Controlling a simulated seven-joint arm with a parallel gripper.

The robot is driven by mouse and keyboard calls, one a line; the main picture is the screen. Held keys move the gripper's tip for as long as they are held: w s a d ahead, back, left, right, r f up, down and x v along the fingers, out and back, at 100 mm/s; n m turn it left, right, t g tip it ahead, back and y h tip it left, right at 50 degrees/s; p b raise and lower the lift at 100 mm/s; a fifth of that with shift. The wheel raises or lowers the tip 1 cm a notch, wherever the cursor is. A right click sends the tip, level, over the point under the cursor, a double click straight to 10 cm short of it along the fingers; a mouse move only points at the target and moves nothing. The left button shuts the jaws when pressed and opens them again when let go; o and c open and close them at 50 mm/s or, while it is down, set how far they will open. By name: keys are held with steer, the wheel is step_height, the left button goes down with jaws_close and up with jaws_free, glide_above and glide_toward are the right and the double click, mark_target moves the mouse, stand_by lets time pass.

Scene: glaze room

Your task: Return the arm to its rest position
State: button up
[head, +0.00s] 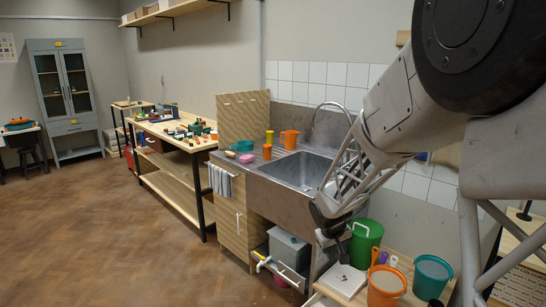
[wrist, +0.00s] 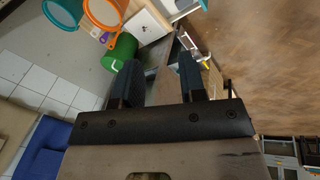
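My arm (head: 400,105) comes in from the upper right in the head view and reaches down and left, past the right side of the sink. My gripper (head: 343,252) hangs at its end, above a low table with buckets. In the wrist view the two dark fingers of my gripper (wrist: 160,82) stand apart with nothing between them, so it is open and empty. A white flat box (head: 342,280) lies below the gripper in the head view. The gap between fingertips and box cannot be told exactly.
A green bucket (head: 365,243), an orange bucket (head: 386,287) and a teal bucket (head: 432,275) stand close to my gripper. The metal sink (head: 300,172) and a long workbench (head: 175,130) line the wall. The wooden floor (head: 110,230) at the left is clear.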

steer(key=s+r+m, duration=0.1)
steer(key=s+r, duration=0.4)
steer(key=s, duration=0.7)
steer(key=s+r+m+y, duration=0.1)
steer(key=s+r, duration=0.5)
steer(key=s, duration=0.7)
steer(key=s+r+m+y, duration=0.1)
steer(key=s+r, duration=0.5)
steer(key=s, duration=0.7)
steer(key=shift+s+a, duration=0.2)
steer(key=shift+a, duration=0.2)
